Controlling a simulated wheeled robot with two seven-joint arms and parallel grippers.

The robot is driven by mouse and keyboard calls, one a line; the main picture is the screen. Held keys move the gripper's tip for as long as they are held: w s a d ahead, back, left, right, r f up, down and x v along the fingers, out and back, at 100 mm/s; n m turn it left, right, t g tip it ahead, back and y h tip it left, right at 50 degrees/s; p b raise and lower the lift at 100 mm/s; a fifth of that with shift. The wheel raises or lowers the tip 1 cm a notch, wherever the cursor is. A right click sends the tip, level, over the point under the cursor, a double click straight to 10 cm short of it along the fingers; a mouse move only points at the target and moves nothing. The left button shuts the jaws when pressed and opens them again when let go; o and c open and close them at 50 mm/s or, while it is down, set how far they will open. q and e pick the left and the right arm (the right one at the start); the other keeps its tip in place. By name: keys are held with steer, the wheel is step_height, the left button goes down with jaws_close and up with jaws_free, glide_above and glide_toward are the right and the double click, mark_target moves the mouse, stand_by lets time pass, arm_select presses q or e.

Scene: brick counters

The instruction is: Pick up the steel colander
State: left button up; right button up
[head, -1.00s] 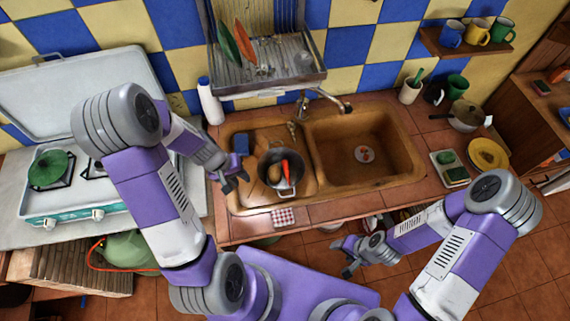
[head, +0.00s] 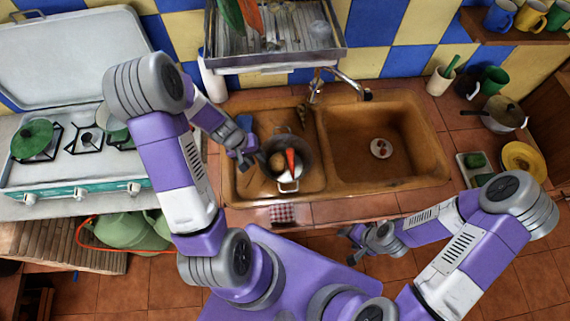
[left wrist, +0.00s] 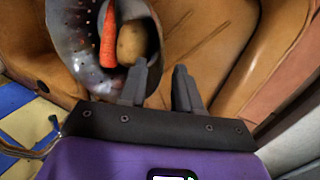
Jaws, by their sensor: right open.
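The steel colander (head: 305,165) sits in the left basin of the brown sink. It holds a carrot (head: 290,160) and a potato (head: 277,161). In the left wrist view, the perforated colander (left wrist: 82,62) is at upper left. My left gripper (head: 246,158) is at the colander's left side. In the left wrist view my left gripper (left wrist: 162,70) has its fingers apart, one over the colander's inside edge and one outside. I cannot tell whether the rim is between them in depth. My right gripper (head: 350,245) is open and empty in front of the counter.
A checked cloth (head: 283,214) lies at the counter's front edge. A stove (head: 75,175) is at left.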

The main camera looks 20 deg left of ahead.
arm_select(q)
steer(key=x, duration=0.3)
steer(key=shift+w+f, duration=0.2)
steer(key=shift+f, duration=0.1)
jaws_close()
